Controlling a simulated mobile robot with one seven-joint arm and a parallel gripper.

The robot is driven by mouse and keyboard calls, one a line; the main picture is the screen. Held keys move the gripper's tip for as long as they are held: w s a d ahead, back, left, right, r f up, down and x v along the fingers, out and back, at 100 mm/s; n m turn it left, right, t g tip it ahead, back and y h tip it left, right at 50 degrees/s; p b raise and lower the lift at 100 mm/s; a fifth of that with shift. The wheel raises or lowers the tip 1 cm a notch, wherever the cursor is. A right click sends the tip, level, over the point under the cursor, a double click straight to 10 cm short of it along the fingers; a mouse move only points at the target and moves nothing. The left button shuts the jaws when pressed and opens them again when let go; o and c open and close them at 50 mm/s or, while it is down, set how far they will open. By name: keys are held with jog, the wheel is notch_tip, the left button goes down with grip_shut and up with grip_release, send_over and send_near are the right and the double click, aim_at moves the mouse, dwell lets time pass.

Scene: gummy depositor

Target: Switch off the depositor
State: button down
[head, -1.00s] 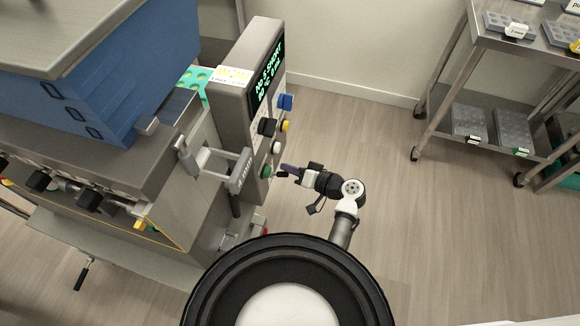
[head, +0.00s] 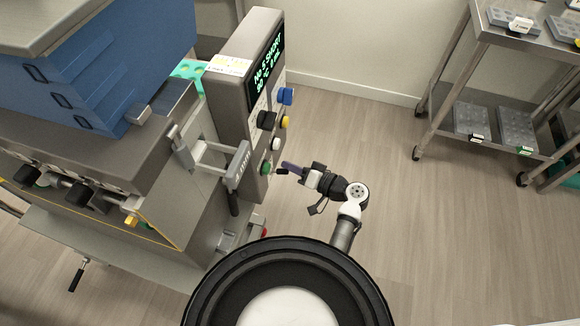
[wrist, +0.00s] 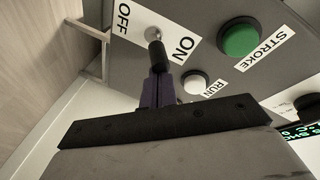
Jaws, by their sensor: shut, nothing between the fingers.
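The depositor's control panel (head: 241,75) stands at the machine's right end, its screen lit with green text. In the wrist view a toggle switch (wrist: 153,34) sits on a white plate marked OFF and ON. Its lever has a metal stem and a black tip that points out toward the camera. I cannot tell which position it is in. My gripper (wrist: 157,78) has purple fingers, shut and empty, right at the black tip. It also shows in the head view (head: 289,167), beside the panel's lower edge. Whether the fingers touch the lever is unclear.
A green STROKE button (wrist: 239,40) and a white RUN button (wrist: 195,83) are close to the switch. Blue, yellow and black knobs sit higher on the panel. A grey handle (head: 231,168) juts out nearby. A metal cart (head: 452,115) stands right; the floor between is clear.

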jog(key=shift+f+b, duration=0.3)
jog(key=shift+b, duration=0.15)
jog(key=f+t+y+b, duration=0.1)
jog(key=b, duration=0.2)
jog(key=f+m+y+b, duration=0.1)
jog(key=b, duration=0.3)
jog(key=f+t+y+b, duration=0.1)
jog(key=b, duration=0.3)
jog(key=shift+s+d+f+t+y, duration=0.1)
jog(key=shift+d+f+t+y, duration=0.2)
jog(key=shift+y, duration=0.1)
jog(key=shift+r, duration=0.4)
